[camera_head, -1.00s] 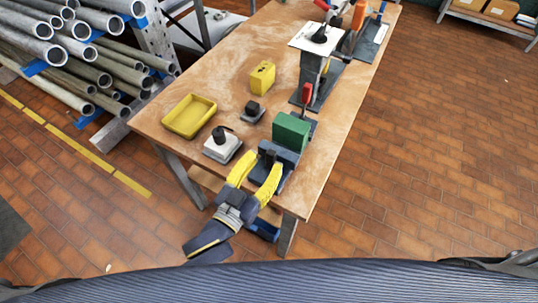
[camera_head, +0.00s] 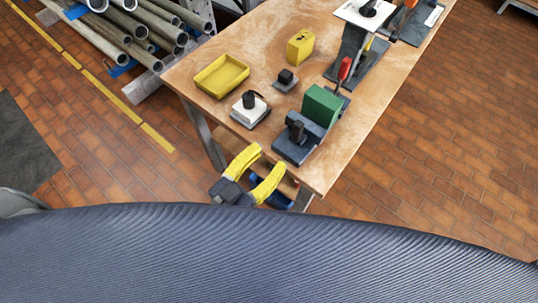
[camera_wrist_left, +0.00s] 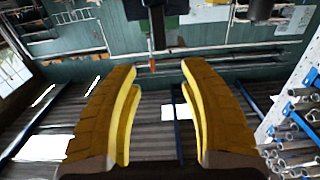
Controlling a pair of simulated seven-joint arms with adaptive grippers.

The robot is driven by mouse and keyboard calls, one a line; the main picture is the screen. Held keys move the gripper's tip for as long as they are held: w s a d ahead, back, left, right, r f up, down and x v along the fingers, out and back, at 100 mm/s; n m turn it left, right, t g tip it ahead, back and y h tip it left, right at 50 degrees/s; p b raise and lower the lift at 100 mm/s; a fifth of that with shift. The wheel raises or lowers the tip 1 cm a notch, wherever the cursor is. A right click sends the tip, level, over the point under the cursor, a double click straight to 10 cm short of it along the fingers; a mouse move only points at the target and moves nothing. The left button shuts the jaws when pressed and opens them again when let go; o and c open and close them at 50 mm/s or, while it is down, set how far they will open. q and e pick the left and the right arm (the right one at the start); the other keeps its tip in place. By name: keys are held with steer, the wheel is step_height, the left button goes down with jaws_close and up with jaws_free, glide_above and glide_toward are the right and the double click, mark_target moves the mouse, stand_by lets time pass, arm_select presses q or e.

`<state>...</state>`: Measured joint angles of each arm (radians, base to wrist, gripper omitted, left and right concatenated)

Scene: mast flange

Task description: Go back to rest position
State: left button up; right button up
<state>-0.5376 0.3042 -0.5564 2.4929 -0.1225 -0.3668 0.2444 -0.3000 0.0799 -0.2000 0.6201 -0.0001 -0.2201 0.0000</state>
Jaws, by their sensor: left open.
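My left gripper (camera_head: 264,172) has yellow fingers and is open, with nothing between them. In the head view it is just off the near edge of the wooden table (camera_head: 225,55), in front of the dark fixture (camera_head: 292,147) with the green block (camera_head: 322,105). In the left wrist view the yellow fingers (camera_wrist_left: 158,70) are spread apart and empty, facing a wall and corrugated surface. My right gripper is in neither view.
On the table are a yellow tray (camera_head: 221,76), a yellow box (camera_head: 300,46), a white block with a black knob (camera_head: 250,109), a small dark block (camera_head: 286,80) and a red-handled clamp (camera_head: 344,70). Metal pipes (camera_head: 140,25) are stacked at upper left. Brick floor right of the table is clear.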

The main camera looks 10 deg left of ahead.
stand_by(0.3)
arm_select(q)
steer(key=s+a+f+g+y, duration=0.1)
steer(key=a+f+g+y, duration=0.25)
steer(key=f, duration=1.65)
steer(key=s+a+f+g+y, duration=0.2)
steer(key=a+f, duration=0.2)
steer(key=f, duration=1.6)
steer(key=s+a+f+n+g+y, duration=0.1)
steer(key=s+a+f+g+y, duration=0.1)
steer(key=s+a+f+g, duration=0.2)
steer(key=s+a+f+n+g+y, duration=0.1)
steer(key=s+a+f+g, duration=0.3)
steer(key=s+a+f, duration=0.6)
steer(key=shift+s+f+n+y, duration=0.15)
steer(key=shift+s+f+y, duration=0.15)
steer(key=shift+s+f, duration=2.85)
steer(key=shift+s+f+n+y, duration=0.2)
steer(key=shift+s+f, duration=1.8)
steer(key=shift+f, duration=2.25)
